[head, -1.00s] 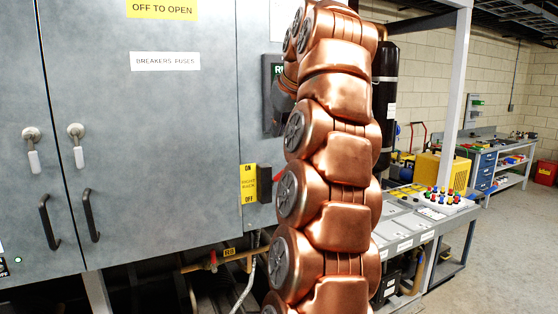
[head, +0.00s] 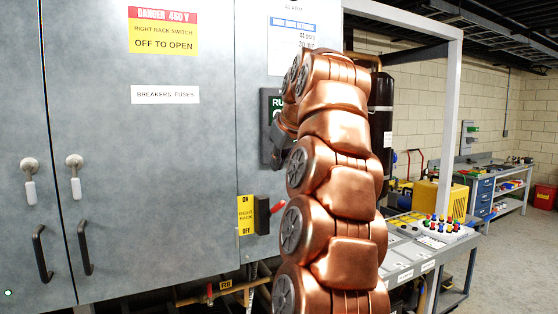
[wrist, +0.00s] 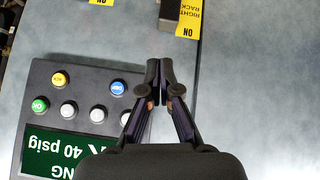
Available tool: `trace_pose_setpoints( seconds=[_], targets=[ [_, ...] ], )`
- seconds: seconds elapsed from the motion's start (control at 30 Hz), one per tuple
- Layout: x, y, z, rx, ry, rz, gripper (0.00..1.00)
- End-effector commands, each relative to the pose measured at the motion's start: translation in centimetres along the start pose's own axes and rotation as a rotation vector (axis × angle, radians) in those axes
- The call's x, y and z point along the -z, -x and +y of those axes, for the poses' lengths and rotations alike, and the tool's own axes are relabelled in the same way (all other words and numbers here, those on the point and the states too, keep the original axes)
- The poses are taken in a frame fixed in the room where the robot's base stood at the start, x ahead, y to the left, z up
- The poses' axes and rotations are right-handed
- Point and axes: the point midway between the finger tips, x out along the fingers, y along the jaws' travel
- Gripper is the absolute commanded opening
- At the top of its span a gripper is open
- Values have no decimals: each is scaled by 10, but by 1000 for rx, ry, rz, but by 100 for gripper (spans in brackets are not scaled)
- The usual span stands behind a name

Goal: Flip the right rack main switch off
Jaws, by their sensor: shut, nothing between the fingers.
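The right rack main switch (head: 263,214) is a black box on the grey cabinet front. Its red handle (head: 277,207) sticks out to the right, partly near my arm's edge. A yellow label (head: 246,214) beside it reads ON at the top, RIGHT RACK, and OFF at the bottom. In the wrist view the picture is upside down; the dark switch box (wrist: 170,10) and yellow label (wrist: 190,16) are cut by the top edge, and the handle does not show. My gripper (wrist: 161,72) is shut and empty, in front of the cabinet face, apart from the switch in the picture.
A dark control panel (wrist: 85,105) with several coloured buttons and a green display is beside my gripper. The cabinet doors have black handles (head: 85,248). Pipes run below. A bench with coloured knobs (head: 436,226) stands right of my arm.

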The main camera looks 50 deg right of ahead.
Motion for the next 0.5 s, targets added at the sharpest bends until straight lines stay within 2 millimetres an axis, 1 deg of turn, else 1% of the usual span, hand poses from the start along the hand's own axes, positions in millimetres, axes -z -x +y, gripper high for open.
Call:
trace_pose_setpoints(
  seconds=[0.43,0.5],
  targets=[
    [0,-30,0,1,0,-1,0],
    [0,-38,-1,3,0,-5,0]
  ],
)
